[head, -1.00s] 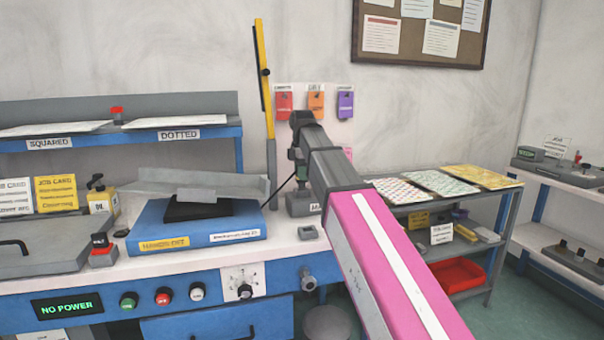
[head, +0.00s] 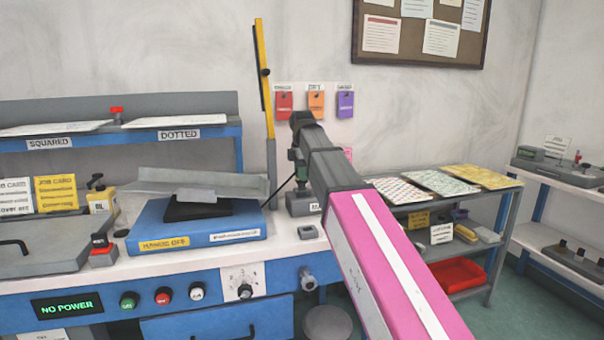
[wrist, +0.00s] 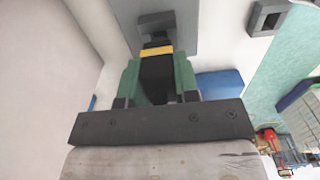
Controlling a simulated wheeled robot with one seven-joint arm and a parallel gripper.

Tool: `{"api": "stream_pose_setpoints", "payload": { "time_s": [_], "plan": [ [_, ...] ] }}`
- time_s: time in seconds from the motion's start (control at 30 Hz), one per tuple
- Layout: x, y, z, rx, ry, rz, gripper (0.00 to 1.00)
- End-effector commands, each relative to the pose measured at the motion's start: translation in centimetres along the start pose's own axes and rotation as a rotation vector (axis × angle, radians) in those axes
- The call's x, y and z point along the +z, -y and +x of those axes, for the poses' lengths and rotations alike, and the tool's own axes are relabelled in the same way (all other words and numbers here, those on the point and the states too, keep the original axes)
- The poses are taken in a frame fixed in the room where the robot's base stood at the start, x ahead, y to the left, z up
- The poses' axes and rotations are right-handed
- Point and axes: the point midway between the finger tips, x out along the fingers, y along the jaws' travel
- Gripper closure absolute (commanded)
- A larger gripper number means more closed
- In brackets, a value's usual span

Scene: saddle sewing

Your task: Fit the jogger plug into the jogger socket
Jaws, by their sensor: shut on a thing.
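In the wrist view my gripper (wrist: 157,68) has its green fingers shut on a dark plug (wrist: 157,80) with a yellow band near its far end. The plug's tip points at a grey block, and I cannot tell whether they touch. In the head view my gripper (head: 298,158) is mostly hidden behind my arm, above a grey box (head: 303,203) with a partly covered label starting "MA". A small grey box with a dark opening (wrist: 268,18) stands apart to the right in the wrist view. It appears to be the one on the bench (head: 308,232). No jogger label is readable.
A blue base with a grey tray (head: 195,232) stands left of my gripper. A yellow upright post (head: 263,70) stands behind it. The bench front has a "NO POWER" display (head: 66,306) and several knobs. A shelf rack (head: 497,240) is at right.

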Motion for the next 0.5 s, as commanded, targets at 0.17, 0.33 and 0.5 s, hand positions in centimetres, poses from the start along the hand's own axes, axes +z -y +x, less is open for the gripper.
{"api": "stream_pose_setpoints", "payload": {
  "time_s": [0.17, 0.33, 0.5],
  "plan": [
    [0.00, 0.02, 0.36, 0.000, 0.000, 0.000, 1.00],
    [0.00, 0.02, 0.67, 0.000, 0.000, 0.000, 1.00],
    [0.00, 0.01, 0.98, 0.000, 0.000, 0.000, 1.00]
  ]
}}
